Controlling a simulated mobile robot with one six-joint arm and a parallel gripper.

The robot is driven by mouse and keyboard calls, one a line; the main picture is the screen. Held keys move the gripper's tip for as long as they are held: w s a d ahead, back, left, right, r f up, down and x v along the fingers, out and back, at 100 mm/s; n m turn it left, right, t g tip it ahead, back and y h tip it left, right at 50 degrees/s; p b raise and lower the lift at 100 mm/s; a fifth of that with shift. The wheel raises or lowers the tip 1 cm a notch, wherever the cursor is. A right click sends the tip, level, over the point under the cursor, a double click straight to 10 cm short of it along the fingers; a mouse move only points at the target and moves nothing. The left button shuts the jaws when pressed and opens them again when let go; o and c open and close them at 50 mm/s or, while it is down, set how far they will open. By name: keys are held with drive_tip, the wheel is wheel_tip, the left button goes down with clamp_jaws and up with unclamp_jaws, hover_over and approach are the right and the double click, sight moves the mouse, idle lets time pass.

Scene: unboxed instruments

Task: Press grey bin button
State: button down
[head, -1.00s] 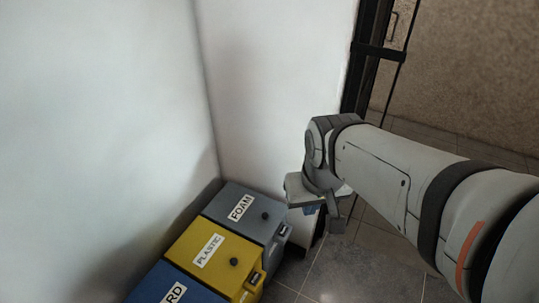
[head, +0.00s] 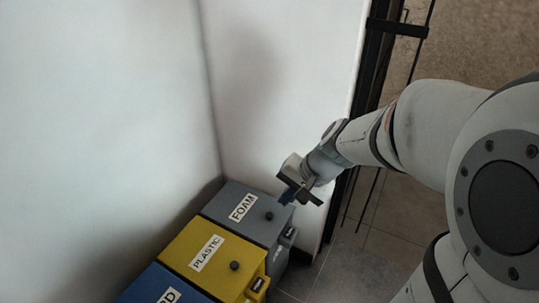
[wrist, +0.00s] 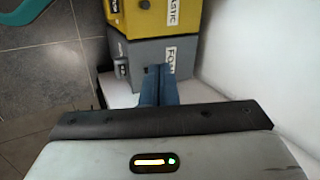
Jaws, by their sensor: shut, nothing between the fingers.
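The grey bin (head: 232,222) labelled FOAM stands in the corner at the wall. Its round black button (head: 269,216) is on the lid, right of the label. My gripper (head: 286,197) is shut and empty, just above and to the right of the button. It looks apart from the lid, but the exact gap is hard to tell. In the wrist view, my blue fingertips (wrist: 159,68) are together over the grey bin (wrist: 143,50), beside its FOAM label.
A yellow PLASTIC bin (head: 190,238) and a blue bin (head: 150,289) stand in a row with the grey one. White walls (head: 270,100) rise behind and left. A dark door frame (head: 375,60) is at the right. Tiled floor (head: 350,255) is clear.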

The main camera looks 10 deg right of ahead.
drive_tip(key=w+d+f+m+t+y+b, duration=0.1)
drive_tip(key=w+f+m+b, duration=0.3)
drive_tip(key=f, duration=0.4)
drive_tip(key=w+f+m+t+y+b, duration=0.1)
drive_tip(key=w+f+m+b, duration=0.2)
drive_tip(key=w+f+b, duration=0.4)
drive_tip(key=m+t+h+b, duration=0.2)
drive_tip(key=m+t+b, duration=0.15)
drive_tip(key=m, duration=0.35)
hover_over(292, 234)
wheel_tip(292, 234, down, 15)
drive_tip(key=shift+g+b, duration=0.3)
drive_tip(key=shift+g, duration=0.05)
wheel_tip(292, 234, down, 8)
drive_tip(key=b, duration=0.5)
drive_tip(key=shift+r+b, duration=0.1)
drive_tip(key=shift+b, duration=0.3)
drive_tip(key=shift+f+b, duration=0.4)
drive_tip(key=shift+b, duration=0.15)
drive_tip(key=shift+f, duration=0.15)
drive_tip(key=shift+f+b, duration=0.3)
drive_tip(key=shift+b, duration=0.4)
